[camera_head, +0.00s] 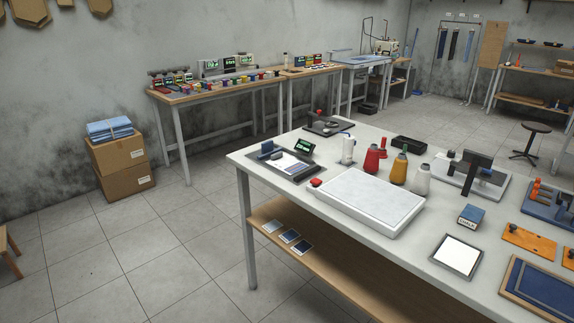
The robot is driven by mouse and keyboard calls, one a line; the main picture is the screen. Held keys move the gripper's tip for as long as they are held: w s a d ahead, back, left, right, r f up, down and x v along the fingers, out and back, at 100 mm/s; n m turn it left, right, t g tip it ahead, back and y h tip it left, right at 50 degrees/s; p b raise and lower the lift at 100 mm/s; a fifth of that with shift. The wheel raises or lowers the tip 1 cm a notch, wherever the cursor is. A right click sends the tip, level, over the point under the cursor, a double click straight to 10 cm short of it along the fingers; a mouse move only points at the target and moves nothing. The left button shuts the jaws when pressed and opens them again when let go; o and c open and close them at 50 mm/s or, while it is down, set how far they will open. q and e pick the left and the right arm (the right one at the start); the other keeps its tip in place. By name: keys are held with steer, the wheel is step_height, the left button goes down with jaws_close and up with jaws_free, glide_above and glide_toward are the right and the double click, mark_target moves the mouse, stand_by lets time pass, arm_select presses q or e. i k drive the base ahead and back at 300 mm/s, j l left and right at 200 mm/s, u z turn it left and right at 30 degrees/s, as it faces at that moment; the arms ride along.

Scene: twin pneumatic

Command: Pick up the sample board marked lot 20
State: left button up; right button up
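No marking "lot 20" is readable in the head view. Several flat items could be sample boards, and I cannot tell which. Three small cards, one pale (271,226), one blue-grey (289,236) and one dark blue (302,247), lie in a row on the wooden lower shelf (335,285) of the near table. On the tabletop, a dark-framed white board (457,255) lies flat near the front edge. An orange board (528,241) and a blue panel (540,287) lie to its right. Neither of my grippers is in view.
The near white table (410,246) also holds a white slab (370,199), several thread cones (398,168), a blue box (471,215) and small devices. A workbench (215,90) stands along the back wall. Cardboard boxes (125,182) stand at left.

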mark_target(287, 164)
steer(key=i+j+u, duration=0.35)
steer(key=i, duration=0.15)
steer(key=i+j+u, duration=0.35)
steer(key=i, duration=0.2)
steer(key=i+u, duration=0.35)
steer(key=i, duration=0.2)
steer(key=i+z, duration=0.15)
steer(key=i, duration=0.25)
steer(key=i+j+z, duration=0.1)
steer(key=i, duration=0.3)
steer(key=i+j+z, duration=0.15)
steer(key=i, duration=0.3)
steer(key=i+z, duration=0.2)
steer(key=z, duration=0.25)
steer(key=i+j+z, duration=0.2)
steer(key=z, duration=0.3)
steer(key=i+j+z, duration=0.15)
steer(key=z, duration=0.3)
steer(key=i+j+z, duration=0.15)
steer(key=j+z, duration=0.5)
steer(key=z, duration=0.3)
steer(key=i, duration=0.05)
